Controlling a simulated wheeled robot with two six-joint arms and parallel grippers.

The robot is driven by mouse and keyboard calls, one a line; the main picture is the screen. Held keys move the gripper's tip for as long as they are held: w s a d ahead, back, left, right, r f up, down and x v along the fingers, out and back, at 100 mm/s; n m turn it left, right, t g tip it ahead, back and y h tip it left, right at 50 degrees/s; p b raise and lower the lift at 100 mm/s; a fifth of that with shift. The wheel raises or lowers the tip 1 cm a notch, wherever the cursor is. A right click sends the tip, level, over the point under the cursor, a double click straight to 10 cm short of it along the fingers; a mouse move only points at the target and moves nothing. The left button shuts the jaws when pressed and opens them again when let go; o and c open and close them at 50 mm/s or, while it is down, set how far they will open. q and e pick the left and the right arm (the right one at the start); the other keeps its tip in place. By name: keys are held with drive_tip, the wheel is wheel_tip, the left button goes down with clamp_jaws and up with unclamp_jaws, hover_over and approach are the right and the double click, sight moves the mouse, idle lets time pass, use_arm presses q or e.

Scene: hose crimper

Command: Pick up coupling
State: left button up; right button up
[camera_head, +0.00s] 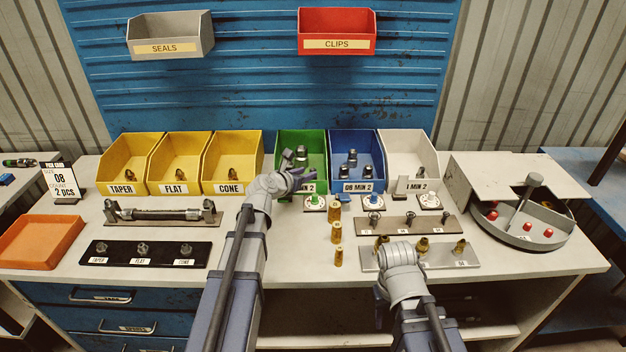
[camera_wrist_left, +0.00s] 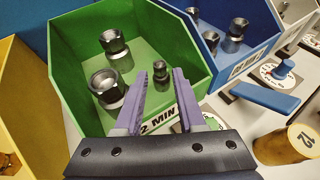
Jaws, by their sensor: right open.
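The green bin (camera_head: 289,140) holds dark metal couplings with silver hex collars. In the left wrist view a large coupling (camera_wrist_left: 106,85) is at the left, another (camera_wrist_left: 113,43) is further back, and a small one (camera_wrist_left: 160,72) shows between my fingertips. My left gripper (camera_head: 298,180) is at the green bin's front edge. Its purple fingers (camera_wrist_left: 160,82) are apart, with nothing clearly held. I cannot tell whether the tips touch the small coupling. My right gripper (camera_head: 380,300) is open at the table's front edge, partly hidden by its wrist.
The blue bin (camera_head: 352,140) to the right holds more couplings; a white bin (camera_head: 408,150) follows. Yellow bins (camera_head: 180,145) stand left. Brass pieces (camera_head: 337,230) stand in a row in front. A round grey tray (camera_head: 520,225) is right, an orange tray (camera_head: 38,243) far left.

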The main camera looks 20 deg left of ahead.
sight(313, 169)
use_arm(q)
drive_tip(key=b+x, duration=0.1)
drive_tip(key=x, duration=0.4)
drive_tip(key=shift+w+f+b, duration=0.15)
drive_tip(key=shift+w+b, duration=0.05)
drive_tip(key=shift+b, duration=0.15)
drive_tip(key=shift+c, duration=0.3)
clamp_jaws()
